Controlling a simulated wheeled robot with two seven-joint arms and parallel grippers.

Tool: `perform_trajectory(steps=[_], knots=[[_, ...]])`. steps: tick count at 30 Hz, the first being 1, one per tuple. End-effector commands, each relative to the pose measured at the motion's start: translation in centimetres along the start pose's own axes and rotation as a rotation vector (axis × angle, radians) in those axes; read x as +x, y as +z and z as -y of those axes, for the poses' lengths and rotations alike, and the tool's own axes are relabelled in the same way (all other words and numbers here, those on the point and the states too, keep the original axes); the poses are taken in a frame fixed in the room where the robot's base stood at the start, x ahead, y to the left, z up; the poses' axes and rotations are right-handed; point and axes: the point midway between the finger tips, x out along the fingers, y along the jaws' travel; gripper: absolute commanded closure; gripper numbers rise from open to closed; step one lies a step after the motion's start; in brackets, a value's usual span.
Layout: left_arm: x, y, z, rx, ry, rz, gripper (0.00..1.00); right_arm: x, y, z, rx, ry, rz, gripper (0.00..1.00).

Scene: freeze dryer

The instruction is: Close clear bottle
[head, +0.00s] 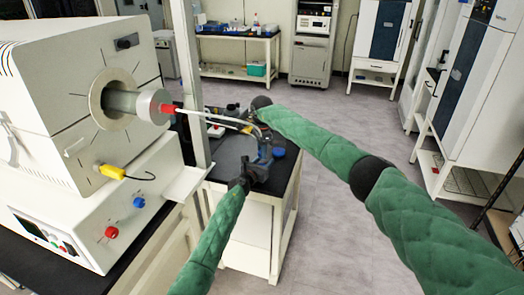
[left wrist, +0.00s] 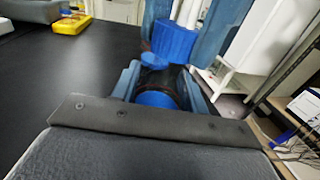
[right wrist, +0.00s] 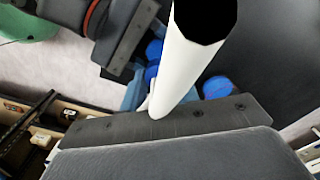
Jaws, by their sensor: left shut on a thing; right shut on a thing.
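My left gripper (head: 258,172) is over the black-topped table and shut on the clear bottle (left wrist: 155,82), which looks dark between the blue fingers in the left wrist view. My right gripper (head: 264,145) reaches in from the right, just beyond and above the left one. In the left wrist view its blue fingers are shut around a ribbed blue cap (left wrist: 172,40), close above the bottle. I cannot tell whether cap and bottle touch. In the right wrist view, a white tube-like shape hides much of the space between the fingers.
The black-topped table (head: 228,158) is under the grippers. A round blue thing (head: 279,152) shows beside them. A white machine (head: 75,85) with a round port stands at left, with a thin white rod (head: 205,115) reaching toward the grippers. A yellow object (left wrist: 72,24) lies on the black top.

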Motion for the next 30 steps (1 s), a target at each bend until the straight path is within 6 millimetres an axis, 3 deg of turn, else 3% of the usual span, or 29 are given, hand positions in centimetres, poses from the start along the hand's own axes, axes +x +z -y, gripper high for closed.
perform_trajectory(steps=[30], knots=[[0.04, -0.02, 0.30, 0.001, -0.004, 0.000, 1.00, -0.09, -0.05, 0.15, 1.448, -0.005, 0.005, 0.97]])
